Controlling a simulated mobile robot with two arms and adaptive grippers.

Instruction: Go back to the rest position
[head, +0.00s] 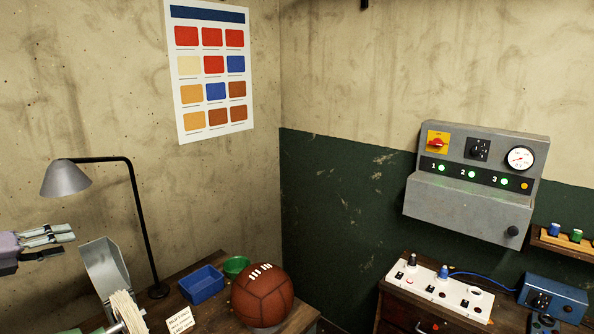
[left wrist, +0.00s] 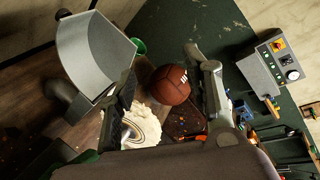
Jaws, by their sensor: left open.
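My left gripper (head: 52,237) is at the left edge of the head view, above the level of the bench. In the left wrist view its two fingers (left wrist: 165,95) stand wide apart with nothing held between them. A brown leather ball (head: 262,295) with white laces sits at the right end of the wooden bench, apart from the gripper. The ball also shows beyond the fingers in the left wrist view (left wrist: 170,85). My right gripper is in neither view.
A grey desk lamp (head: 66,178), a metal hood (head: 104,268) beside a pale wheel (head: 128,312), a blue bin (head: 202,285) and a green bowl (head: 236,266) crowd the bench. A grey control panel (head: 470,205) hangs on the wall above a white switch box (head: 437,288).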

